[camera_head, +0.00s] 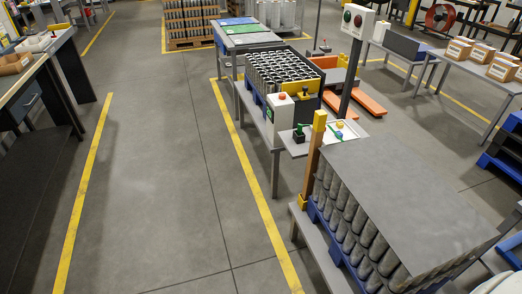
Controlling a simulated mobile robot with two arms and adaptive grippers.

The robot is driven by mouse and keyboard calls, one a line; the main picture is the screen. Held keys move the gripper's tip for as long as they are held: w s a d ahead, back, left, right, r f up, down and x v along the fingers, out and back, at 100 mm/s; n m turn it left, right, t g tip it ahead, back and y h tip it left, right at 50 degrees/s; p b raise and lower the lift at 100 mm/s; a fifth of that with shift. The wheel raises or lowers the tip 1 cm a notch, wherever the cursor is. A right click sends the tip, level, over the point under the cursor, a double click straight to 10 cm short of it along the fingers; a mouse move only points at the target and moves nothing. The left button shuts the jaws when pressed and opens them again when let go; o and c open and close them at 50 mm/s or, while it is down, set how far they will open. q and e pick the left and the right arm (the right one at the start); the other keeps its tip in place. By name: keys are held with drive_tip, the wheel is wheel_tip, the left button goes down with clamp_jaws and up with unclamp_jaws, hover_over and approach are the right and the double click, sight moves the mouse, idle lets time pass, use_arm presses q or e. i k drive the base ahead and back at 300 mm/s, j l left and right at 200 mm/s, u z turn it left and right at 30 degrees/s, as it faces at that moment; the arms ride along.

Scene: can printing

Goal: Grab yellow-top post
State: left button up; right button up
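Neither of my grippers shows in the head view, so nothing is seen holding the post. A pale shape at the bottom right edge is cut off, and I cannot tell what it is.
A grey sheet (409,196) covers stacked cans (352,222) right of the post. Behind it are a control box (280,119) and a can tray (268,74). A signal post (353,50) and an orange pallet jack (368,101) stand beyond. Grey floor (160,170) left is clear.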

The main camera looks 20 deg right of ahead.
sight(319, 123)
drive_tip(key=i+j+z, duration=0.1)
drive_tip(key=i+z, duration=0.25)
drive_tip(key=i, duration=0.15)
drive_tip(key=i+j+z, duration=0.35)
drive_tip(key=i, duration=0.15)
drive_tip(key=i+j+z, duration=0.35)
drive_tip(key=i, duration=0.15)
